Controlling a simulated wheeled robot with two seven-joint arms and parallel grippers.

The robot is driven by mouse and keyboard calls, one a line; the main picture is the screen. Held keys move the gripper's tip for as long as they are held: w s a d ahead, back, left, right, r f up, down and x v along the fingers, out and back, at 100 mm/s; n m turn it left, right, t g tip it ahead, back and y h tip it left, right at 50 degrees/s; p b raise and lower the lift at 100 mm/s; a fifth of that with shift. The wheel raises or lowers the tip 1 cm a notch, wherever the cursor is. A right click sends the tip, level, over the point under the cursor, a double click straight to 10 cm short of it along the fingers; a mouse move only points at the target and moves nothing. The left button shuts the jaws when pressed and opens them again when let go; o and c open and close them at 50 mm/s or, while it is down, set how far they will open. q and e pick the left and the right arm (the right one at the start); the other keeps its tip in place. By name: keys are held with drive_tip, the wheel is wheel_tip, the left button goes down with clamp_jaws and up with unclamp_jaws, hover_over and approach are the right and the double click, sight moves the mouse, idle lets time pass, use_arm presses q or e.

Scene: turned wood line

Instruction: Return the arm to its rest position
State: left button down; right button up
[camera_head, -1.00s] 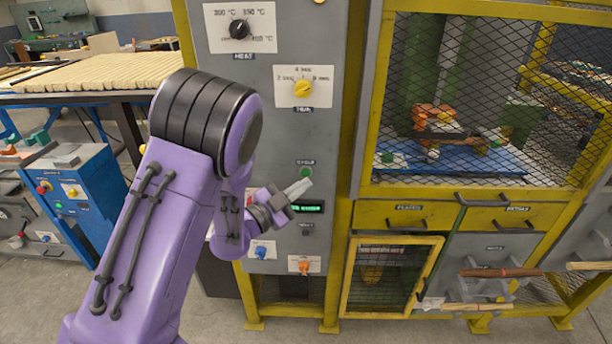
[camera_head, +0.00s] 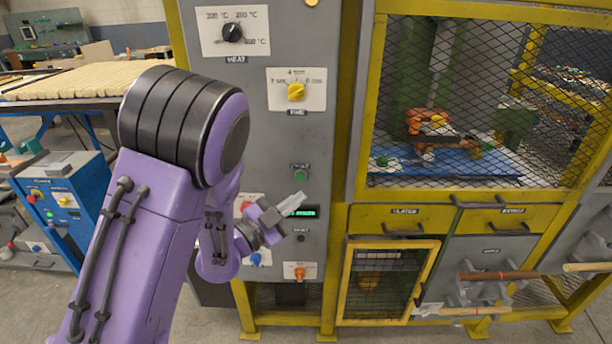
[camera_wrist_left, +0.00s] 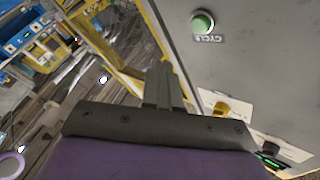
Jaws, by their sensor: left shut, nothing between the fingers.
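My left arm (camera_head: 150,210) is purple with black bands and comes in from the lower left in the head view. Its gripper (camera_head: 291,204) is shut and empty, in front of the grey control panel (camera_head: 270,135), below the green cycle button (camera_head: 300,175). In the left wrist view the shut fingers (camera_wrist_left: 161,80) point up the picture, with the green cycle button (camera_wrist_left: 203,22) to their upper right. I cannot tell from these views how far the fingertips are from the panel. My right gripper is not in view.
The panel also carries a heat knob (camera_head: 232,32), a yellow time knob (camera_head: 296,92) and a lit green display (camera_head: 303,212). Right of it stands a yellow-framed mesh cage (camera_head: 470,100) with drawers below. A blue cabinet (camera_head: 85,205) stands left, near my arm.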

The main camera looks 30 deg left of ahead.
use_arm(q)
drive_tip(key=s+a+f+n+g+y, duration=0.1)
drive_tip(key=s+f+n+g+y, duration=0.25)
drive_tip(key=f+n, duration=0.5)
drive_tip(key=s+a+f+n+g+y, duration=0.15)
drive_tip(key=f+n+g+y, duration=0.3)
drive_tip(key=f, duration=0.75)
drive_tip(key=s+d+f+n+g, duration=0.2)
drive_tip(key=s+f+g, duration=0.2)
drive_tip(key=s+f, duration=0.4)
drive_tip(key=s+d+f+n+g, duration=0.2)
drive_tip(key=s+f, duration=0.6)
drive_tip(key=s, duration=0.7)
drive_tip(key=shift+f+g, duration=0.25)
drive_tip(key=shift+g, duration=0.65)
drive_tip(key=shift+w, duration=0.1)
idle(0.6)
